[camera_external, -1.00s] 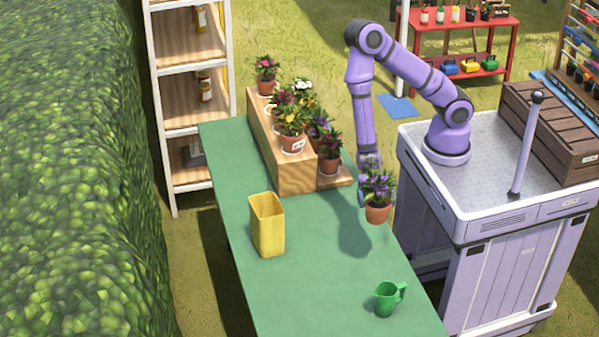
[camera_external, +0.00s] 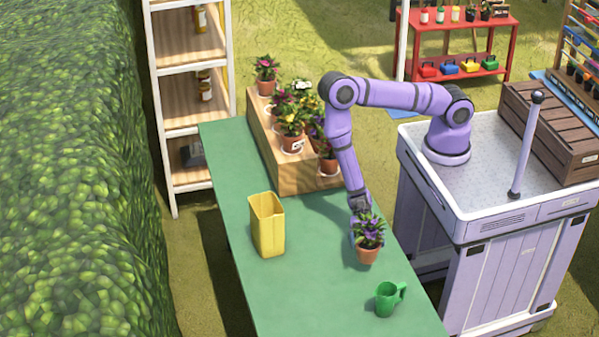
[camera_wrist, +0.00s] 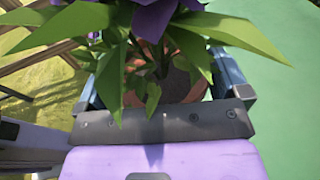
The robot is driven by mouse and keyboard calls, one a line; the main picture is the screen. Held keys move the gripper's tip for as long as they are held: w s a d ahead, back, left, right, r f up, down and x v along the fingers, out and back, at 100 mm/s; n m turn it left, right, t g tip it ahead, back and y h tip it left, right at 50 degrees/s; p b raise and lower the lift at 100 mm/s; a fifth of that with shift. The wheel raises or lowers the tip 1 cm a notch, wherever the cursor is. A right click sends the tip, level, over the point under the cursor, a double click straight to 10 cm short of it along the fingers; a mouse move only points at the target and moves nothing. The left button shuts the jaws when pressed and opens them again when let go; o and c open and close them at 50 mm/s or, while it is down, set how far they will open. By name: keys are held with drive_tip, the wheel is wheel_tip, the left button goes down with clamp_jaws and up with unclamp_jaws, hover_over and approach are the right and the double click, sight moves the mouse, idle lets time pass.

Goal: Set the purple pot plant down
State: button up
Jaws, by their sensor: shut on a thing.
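The purple pot plant (camera_external: 368,235) has purple flowers, green leaves and a terracotta pot. It is upright over the right part of the green table (camera_external: 225,165), between the yellow container and the green mug. My gripper (camera_external: 358,232) is shut on its pot from behind, with its fingers partly hidden by leaves. In the wrist view, the two fingers (camera_wrist: 168,88) flank the pot, and leaves and a purple bloom (camera_wrist: 150,18) cover much of it. I cannot tell whether the pot's base touches the table.
A yellow container (camera_external: 267,225) stands left of the plant. A green mug (camera_external: 388,298) stands close in front, to the right. A wooden stepped stand (camera_external: 290,180) with several potted plants is at the back. The table's front left is clear.

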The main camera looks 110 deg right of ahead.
drive_tip(key=shift+w+a+f, duration=0.7)
drive_tip(key=shift+w+f, duration=0.05)
drive_tip(key=shift+w, duration=1.45)
drive_tip(key=shift+w+a+f, duration=0.7)
drive_tip(key=shift+w+f, duration=0.1)
drive_tip(key=shift+w, duration=1.4)
drive_tip(key=shift+w+a+f, duration=0.7)
drive_tip(key=shift+w+f, duration=0.05)
drive_tip(key=shift+w, duration=1.45)
drive_tip(key=shift+f, duration=0.15)
drive_tip(key=o, duration=0.8)
drive_tip(key=shift+d, duration=0.2)
drive_tip(key=v, duration=1.1)
drive_tip(key=shift+s+d, duration=0.2)
drive_tip(key=shift+d, duration=0.1)
